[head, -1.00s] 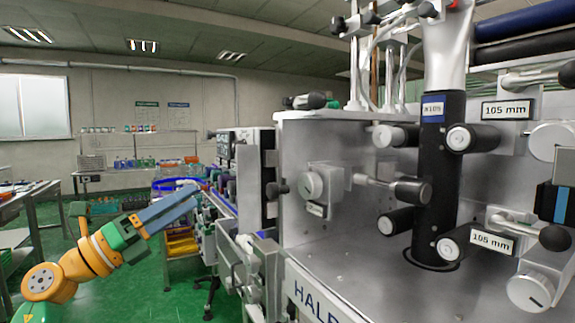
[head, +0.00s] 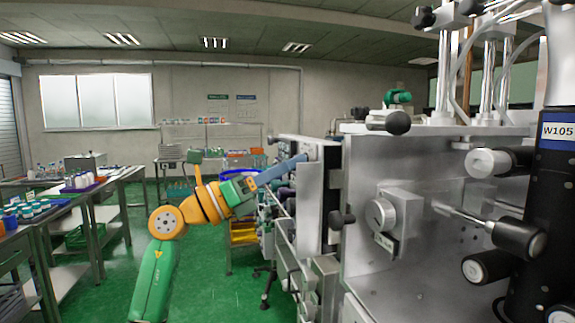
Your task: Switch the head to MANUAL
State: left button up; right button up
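The machine (head: 440,190) is a grey metal housing on the right. A round grey knob (head: 380,215) sits on a raised plate on its face, with a small label below that I cannot read. A panel (head: 320,190) at its left side is seen nearly edge-on, so its controls and any MANUAL marking are hidden. My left gripper (head: 301,159) is at the end of the orange, green and blue arm, at the panel's upper left edge. Its fingers are too small to tell open from shut, and I cannot tell whether it touches. My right gripper is not in view.
A black column (head: 552,205) marked W105 and black rollers stand at the right. Black ball handles (head: 398,122) stick out from the machine. Benches with bottles (head: 80,183) stand at the left. Green floor (head: 205,285) is open between benches and machine.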

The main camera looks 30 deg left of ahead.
pick_arm(q)
jog(key=shift+s, duration=0.1)
grip_shut()
jog(key=shift+n, duration=0.3)
jog(key=n+y+p, duration=0.1)
jog(key=n, duration=0.1)
jog(key=n+y+p, duration=0.1)
jog(key=n, duration=0.1)
jog(key=n+y, duration=0.1)
jog(key=shift+s+d+r+n+t+p, duration=0.1)
jog(key=shift+r+n+t+p, duration=0.2)
jog(key=shift+n+p, duration=0.1)
jog(key=shift+n+y+p, duration=1.1)
jog(key=shift+n+p, duration=0.05)
jog(key=shift+n, duration=1.35)
jog(key=shift+o, duration=2.2)
grip_release()
jog(key=shift+d, duration=0.1)
jog(key=shift+f, duration=0.1)
